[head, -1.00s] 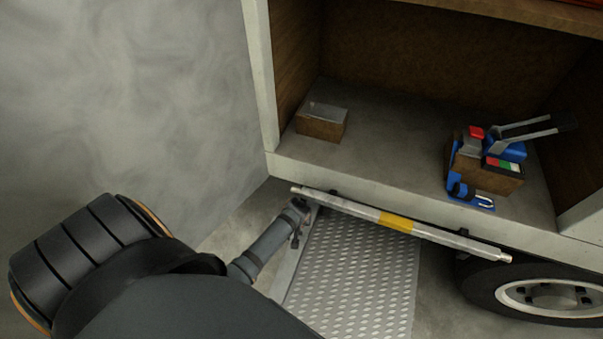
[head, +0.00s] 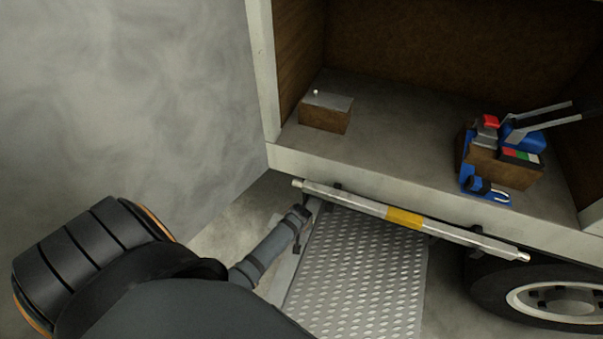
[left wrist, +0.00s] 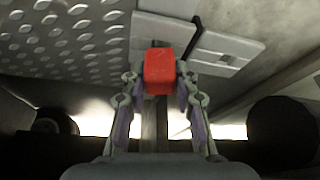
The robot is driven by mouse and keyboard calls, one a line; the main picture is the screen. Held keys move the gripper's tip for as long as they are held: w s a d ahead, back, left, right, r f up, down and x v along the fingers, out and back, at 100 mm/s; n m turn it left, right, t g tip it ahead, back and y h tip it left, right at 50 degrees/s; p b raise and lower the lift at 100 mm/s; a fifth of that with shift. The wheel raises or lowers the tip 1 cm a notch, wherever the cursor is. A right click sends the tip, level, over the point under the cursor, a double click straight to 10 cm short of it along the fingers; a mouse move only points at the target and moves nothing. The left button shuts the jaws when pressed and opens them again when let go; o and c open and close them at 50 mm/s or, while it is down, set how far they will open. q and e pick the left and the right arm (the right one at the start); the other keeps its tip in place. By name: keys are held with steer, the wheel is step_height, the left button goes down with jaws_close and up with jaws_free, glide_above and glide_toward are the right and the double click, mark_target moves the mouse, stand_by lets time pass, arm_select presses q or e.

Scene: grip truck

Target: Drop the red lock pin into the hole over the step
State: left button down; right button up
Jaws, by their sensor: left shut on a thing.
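The red lock pin (left wrist: 158,72) shows in the left wrist view as a red block between my fingers. My left gripper (left wrist: 158,85) is shut on it. In the head view my left gripper (head: 302,212) is at the left edge of the tread-plate step (head: 365,270), below the left end of the bar. The pin cannot be made out there. In the wrist view the studded step (left wrist: 70,40) is at upper left and pale flat plates (left wrist: 228,48) lie just right of the pin. I cannot make out the hole. My right gripper is in neither view.
A bar with a yellow band (head: 405,218) runs across the step's top, under the truck bed edge (head: 430,195). A wheel (head: 560,300) stands at right. On the bed are a wooden block (head: 325,118) and a blue-fitted block with levers (head: 500,165).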

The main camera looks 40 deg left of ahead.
arm_select(q)
steer(key=shift+f, duration=0.35)
steer(key=shift+f, duration=0.15)
steer(key=c, duration=0.9)
jaws_free()
steer(key=shift+c, duration=0.2)
steer(key=v, duration=1.2)
steer(key=shift+s+d+f, duration=0.1)
